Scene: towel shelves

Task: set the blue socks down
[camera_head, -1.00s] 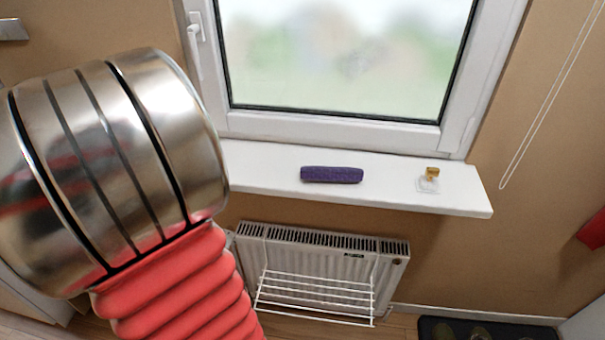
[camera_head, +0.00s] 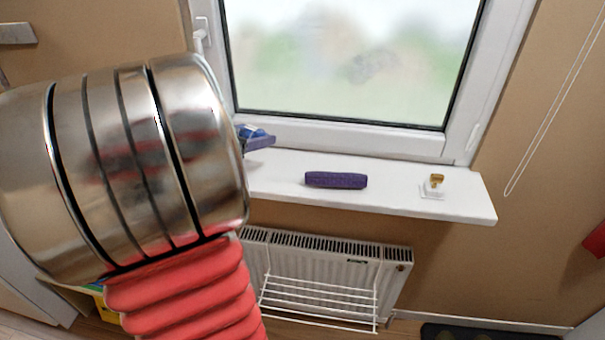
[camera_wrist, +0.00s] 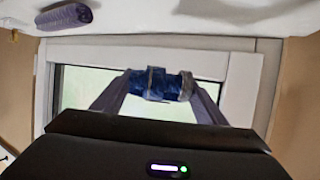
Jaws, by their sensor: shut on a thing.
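The blue socks (camera_wrist: 158,84), a small dark-blue bundle with greyish bands, are held between the two fingers of my gripper (camera_wrist: 160,90) in the wrist view. In the head view, part of the blue socks (camera_head: 249,131) and a gripper finger (camera_head: 260,143) show past my arm, in front of the window's lower left and over the left part of the white windowsill (camera_head: 395,195). I cannot tell the gap to the sill. The rest of the gripper is hidden behind my arm.
A purple roll (camera_head: 336,180) lies on the middle of the sill, also seen in the wrist view (camera_wrist: 62,16). A small gold-topped item (camera_head: 435,185) stands to its right. The sill between them is bare. A radiator (camera_head: 330,265) with a white rack is below.

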